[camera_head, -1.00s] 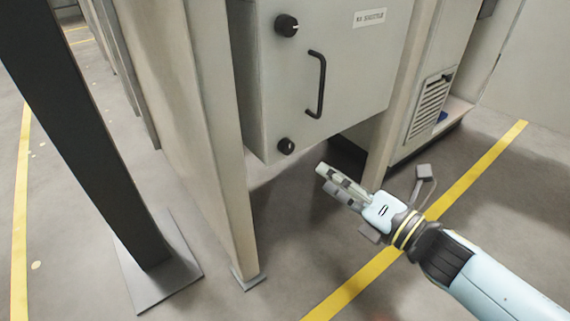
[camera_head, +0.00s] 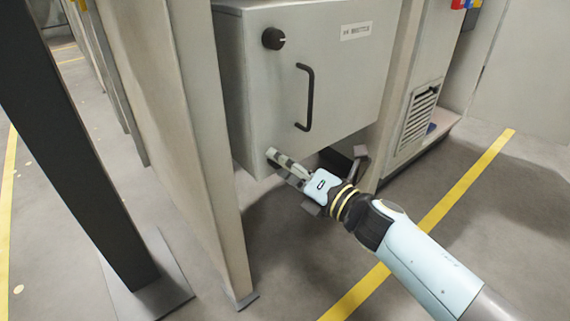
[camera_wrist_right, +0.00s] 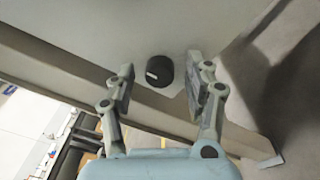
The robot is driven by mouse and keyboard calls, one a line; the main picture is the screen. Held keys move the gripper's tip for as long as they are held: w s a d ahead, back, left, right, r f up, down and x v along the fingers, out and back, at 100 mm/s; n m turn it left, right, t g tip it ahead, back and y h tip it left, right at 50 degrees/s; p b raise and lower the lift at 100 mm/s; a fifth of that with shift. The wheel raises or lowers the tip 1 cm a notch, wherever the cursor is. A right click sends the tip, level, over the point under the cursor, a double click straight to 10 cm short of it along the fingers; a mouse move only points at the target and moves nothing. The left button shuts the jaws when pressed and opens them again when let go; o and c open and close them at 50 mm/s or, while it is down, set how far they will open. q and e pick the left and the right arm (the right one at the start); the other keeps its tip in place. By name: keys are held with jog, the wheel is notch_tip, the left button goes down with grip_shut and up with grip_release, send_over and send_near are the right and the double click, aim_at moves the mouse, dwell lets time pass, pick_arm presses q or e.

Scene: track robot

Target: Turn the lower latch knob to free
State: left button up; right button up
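The lower latch knob (camera_wrist_right: 159,71) is a black round knob with a white mark, low on the grey cabinet door. In the right wrist view it sits between and beyond the two fingers of my right gripper (camera_wrist_right: 160,85), which are spread apart with clear space on both sides. In the head view my right gripper (camera_head: 272,160) is at the bottom left corner of the cabinet (camera_head: 330,75) and hides the lower knob. The upper latch knob (camera_head: 273,39) is black with a white mark. My left gripper is not in view.
A black vertical handle (camera_head: 305,97) stands out from the door between the knobs. A beige post (camera_head: 190,120) rises close to the cabinet's left side. A dark post (camera_head: 75,140) stands farther left. Open floor with a yellow line (camera_head: 470,185) lies at the right.

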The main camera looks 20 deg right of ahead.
grip_shut()
